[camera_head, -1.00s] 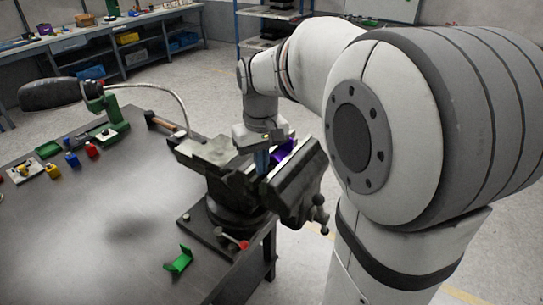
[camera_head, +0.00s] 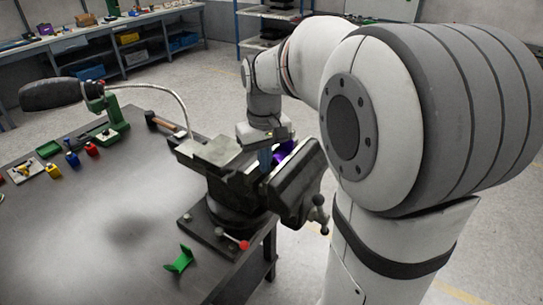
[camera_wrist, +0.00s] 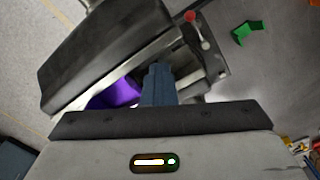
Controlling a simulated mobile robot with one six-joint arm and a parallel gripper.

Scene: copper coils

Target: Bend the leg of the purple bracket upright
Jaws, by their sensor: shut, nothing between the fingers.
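The purple bracket (camera_head: 283,152) sits between the jaws of the dark vise (camera_head: 230,172), and only part of it shows. In the wrist view the purple bracket (camera_wrist: 115,93) lies to the left of my fingers, in the gap between the jaws. My gripper (camera_head: 265,158) points down into the vise gap beside the bracket. In the wrist view my gripper (camera_wrist: 159,70) is shut with nothing between its blue-grey fingers. I cannot tell whether the fingers touch the bracket. The angle of its leg is hidden.
A green bent piece (camera_head: 179,260) lies on the table (camera_head: 80,230) in front of the vise. The vise handle with a red knob (camera_head: 244,244) sticks out near the base. A hammer (camera_head: 165,124) and several small coloured items lie farther back. The table's front middle is clear.

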